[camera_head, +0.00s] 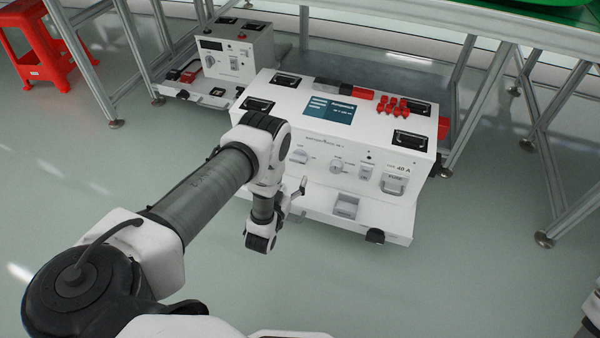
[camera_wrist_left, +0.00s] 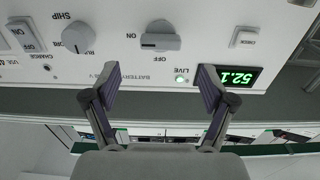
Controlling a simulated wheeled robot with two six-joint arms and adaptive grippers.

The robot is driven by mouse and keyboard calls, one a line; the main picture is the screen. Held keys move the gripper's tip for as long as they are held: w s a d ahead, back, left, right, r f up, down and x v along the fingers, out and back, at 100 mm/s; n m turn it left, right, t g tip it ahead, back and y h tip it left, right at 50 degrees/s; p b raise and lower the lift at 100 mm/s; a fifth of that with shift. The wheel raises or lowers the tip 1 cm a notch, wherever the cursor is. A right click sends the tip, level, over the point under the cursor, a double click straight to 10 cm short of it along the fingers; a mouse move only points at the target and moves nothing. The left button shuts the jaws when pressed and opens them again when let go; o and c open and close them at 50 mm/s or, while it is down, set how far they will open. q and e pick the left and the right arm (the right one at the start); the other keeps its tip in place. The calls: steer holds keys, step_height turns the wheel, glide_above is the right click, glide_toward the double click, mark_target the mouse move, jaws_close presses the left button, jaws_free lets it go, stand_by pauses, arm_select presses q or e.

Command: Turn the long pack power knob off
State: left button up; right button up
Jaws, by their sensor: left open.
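The long pack is a white box (camera_head: 290,125) on the floor under the bench. Its power knob (camera_head: 300,156) is on the front face, left part. In the left wrist view, upside down, the grey power knob (camera_wrist_left: 158,43) has its bar level, along the ON side, with OFF marked beside it. A green LIVE light (camera_wrist_left: 181,80) is lit and the display (camera_wrist_left: 238,76) reads 52.1. My left gripper (camera_wrist_left: 155,82) is open and empty, its fingers apart from the knob and in front of the panel. In the head view it (camera_head: 297,190) is just below the knob. My right gripper is not in view.
A RUN/SHIP knob (camera_wrist_left: 78,37), a rocker switch (camera_wrist_left: 22,34) and a CHECK button (camera_wrist_left: 246,37) share the panel. A smaller white unit (camera_head: 236,55) stands behind left. Bench legs (camera_head: 485,110) stand at right. Floor in front is clear.

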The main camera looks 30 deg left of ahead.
mark_target(297, 161)
arm_select(q)
steer(key=b+x, duration=0.2)
steer(key=x, duration=0.4)
steer(key=shift+f, duration=0.1)
steer(key=shift+w+a, duration=0.1)
steer(key=shift+w, duration=0.25)
steer(key=c, duration=1.2)
steer(key=shift+o, duration=0.2)
